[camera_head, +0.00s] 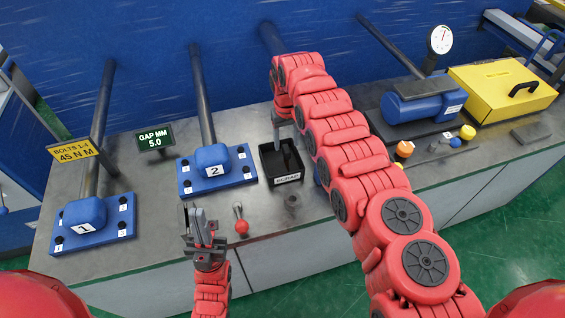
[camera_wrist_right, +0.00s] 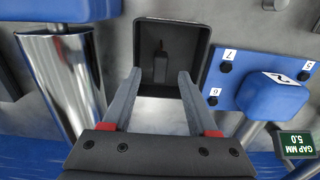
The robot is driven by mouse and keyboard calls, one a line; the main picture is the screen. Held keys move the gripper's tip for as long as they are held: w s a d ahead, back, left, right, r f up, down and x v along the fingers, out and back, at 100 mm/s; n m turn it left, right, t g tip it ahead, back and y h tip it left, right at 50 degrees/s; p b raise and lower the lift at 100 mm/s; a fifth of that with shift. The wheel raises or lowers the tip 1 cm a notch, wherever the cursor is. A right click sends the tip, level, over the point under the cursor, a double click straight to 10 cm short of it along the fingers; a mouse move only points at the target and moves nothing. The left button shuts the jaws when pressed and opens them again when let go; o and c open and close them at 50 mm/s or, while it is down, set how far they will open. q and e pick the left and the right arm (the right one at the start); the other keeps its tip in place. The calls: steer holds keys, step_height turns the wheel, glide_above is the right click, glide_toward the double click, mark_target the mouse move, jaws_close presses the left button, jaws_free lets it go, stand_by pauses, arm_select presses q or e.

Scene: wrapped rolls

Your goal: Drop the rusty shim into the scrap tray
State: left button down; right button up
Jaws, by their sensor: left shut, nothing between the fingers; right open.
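The scrap tray (camera_head: 287,180) is a black open box with a "SCRAP" label, on the grey bench right of the blue block 2. It also shows in the right wrist view (camera_wrist_right: 203,40). A small dark piece with a brownish end, apparently the rusty shim (camera_wrist_right: 161,63), lies on the tray floor in that view. My right gripper (camera_wrist_right: 160,73) is open and empty, pointing down over the tray, with the piece below and between its fingers. My left gripper (camera_head: 203,228) is shut and empty near the bench's front edge.
Blue blocks 1 (camera_head: 82,216) and 2 (camera_head: 211,160) stand on bolted blue plates with dark pipes behind. A red-knobbed tool (camera_head: 241,226) lies beside my left gripper. A blue motor (camera_head: 420,101) and yellow case (camera_head: 497,88) stand at the right.

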step_height(320, 180, up, 17)
steer(key=p, duration=0.4)
steer(key=shift+r+p, duration=0.15)
steer(key=shift+p, duration=0.25)
